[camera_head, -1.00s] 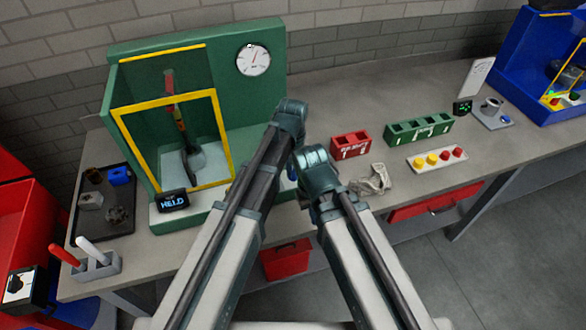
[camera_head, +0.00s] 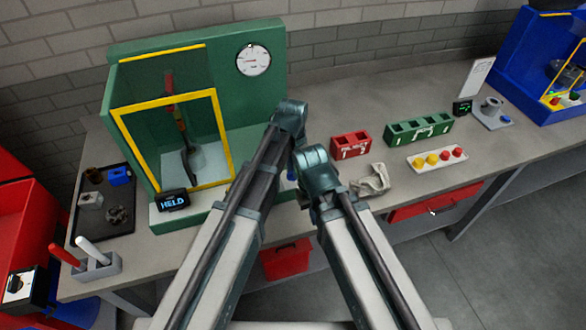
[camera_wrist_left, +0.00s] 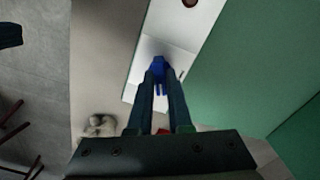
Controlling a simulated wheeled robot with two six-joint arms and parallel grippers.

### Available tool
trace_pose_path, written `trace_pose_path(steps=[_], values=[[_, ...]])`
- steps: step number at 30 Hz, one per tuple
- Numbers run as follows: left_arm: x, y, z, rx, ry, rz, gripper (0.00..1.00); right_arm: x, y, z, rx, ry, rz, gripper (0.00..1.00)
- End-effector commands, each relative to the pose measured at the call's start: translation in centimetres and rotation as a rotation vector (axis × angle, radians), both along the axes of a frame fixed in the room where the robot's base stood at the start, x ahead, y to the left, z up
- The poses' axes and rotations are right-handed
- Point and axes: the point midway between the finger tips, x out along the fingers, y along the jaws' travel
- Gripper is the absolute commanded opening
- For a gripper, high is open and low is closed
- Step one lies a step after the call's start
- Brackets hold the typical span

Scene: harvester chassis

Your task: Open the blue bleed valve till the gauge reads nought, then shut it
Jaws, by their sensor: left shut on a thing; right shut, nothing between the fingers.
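In the left wrist view my left gripper (camera_wrist_left: 159,88) is shut on the blue bleed valve (camera_wrist_left: 159,66), at the pale base beside the green panel. In the head view the arms largely hide the valve and both sets of fingertips. The round white gauge (camera_head: 253,60) is on the green rig's back wall. Its thin needle lies roughly level; the figures are too small to read. My right gripper (camera_wrist_left: 9,36) seems to show as a dark blue piece at the left wrist view's edge, shut and apart from the valve.
The green rig (camera_head: 262,105) has a yellow-framed guard and a display (camera_head: 173,201) reading HELD. A dark tray (camera_head: 93,222) stands left of it. A red bin (camera_head: 351,144), a crumpled cloth (camera_head: 372,181) and a button strip (camera_head: 437,159) are to the right.

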Motion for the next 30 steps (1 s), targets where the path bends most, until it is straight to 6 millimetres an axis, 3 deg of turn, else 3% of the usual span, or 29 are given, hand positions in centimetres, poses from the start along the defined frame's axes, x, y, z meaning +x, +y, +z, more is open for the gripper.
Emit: trace_pose_path(steps=[12, 30], values=[[-0.01, 0.0, -0.01, 0.0, 0.0, -0.245, 0.0, 0.0, 0.0, -0.01, 0.0, 0.0, 0.0, 0.0], [-0.02, 0.01, -0.01, 0.0, 0.0, -0.312, 0.0, 0.0, 0.0, -0.01, 0.0, 0.0, 0.0, 0.0]])
